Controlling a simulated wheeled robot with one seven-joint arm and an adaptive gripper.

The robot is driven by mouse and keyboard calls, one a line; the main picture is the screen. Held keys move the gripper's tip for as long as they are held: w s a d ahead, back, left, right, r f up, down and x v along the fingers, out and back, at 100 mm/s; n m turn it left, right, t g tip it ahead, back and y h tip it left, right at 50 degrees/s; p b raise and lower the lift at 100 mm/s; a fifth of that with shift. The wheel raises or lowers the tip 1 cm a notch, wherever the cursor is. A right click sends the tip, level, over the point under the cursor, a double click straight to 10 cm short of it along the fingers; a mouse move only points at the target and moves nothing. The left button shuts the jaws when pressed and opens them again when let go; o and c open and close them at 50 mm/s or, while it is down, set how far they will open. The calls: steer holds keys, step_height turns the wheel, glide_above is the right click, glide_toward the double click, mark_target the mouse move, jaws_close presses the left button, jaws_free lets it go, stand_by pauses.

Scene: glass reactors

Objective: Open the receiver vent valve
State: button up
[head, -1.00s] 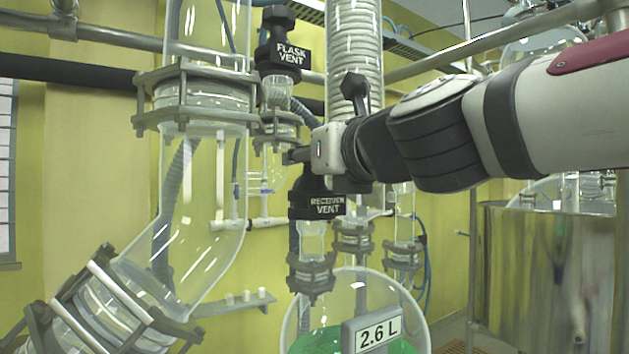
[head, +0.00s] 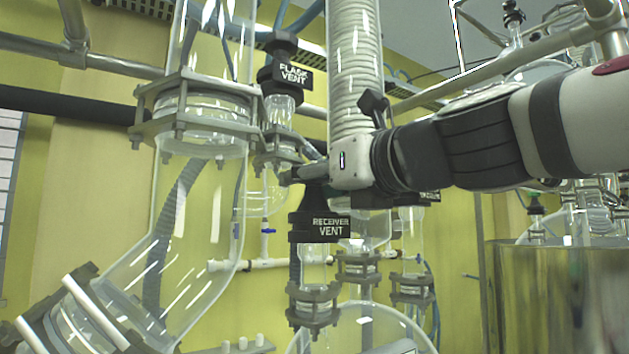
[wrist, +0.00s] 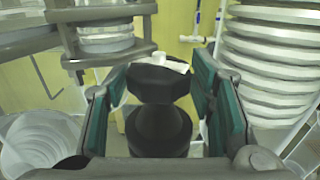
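My gripper (head: 303,174) is at the top of this valve in the head view, seen side-on. In the wrist view, the black knob (wrist: 158,112) stands between the two teal-padded fingers of my gripper (wrist: 160,115). The fingers are open, with gaps visible on both sides of the knob. The knob's lower part and exact contact are partly hidden in the head view.
The flask vent valve (head: 289,75) stands above and behind my gripper. A wide glass pipe (head: 195,215) with a clamped flange is to the left. A coiled condenser column (head: 353,75) rises just behind my wrist. A steel vessel (head: 560,295) stands at right.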

steer(key=v, duration=1.2)
stand_by(0.5)
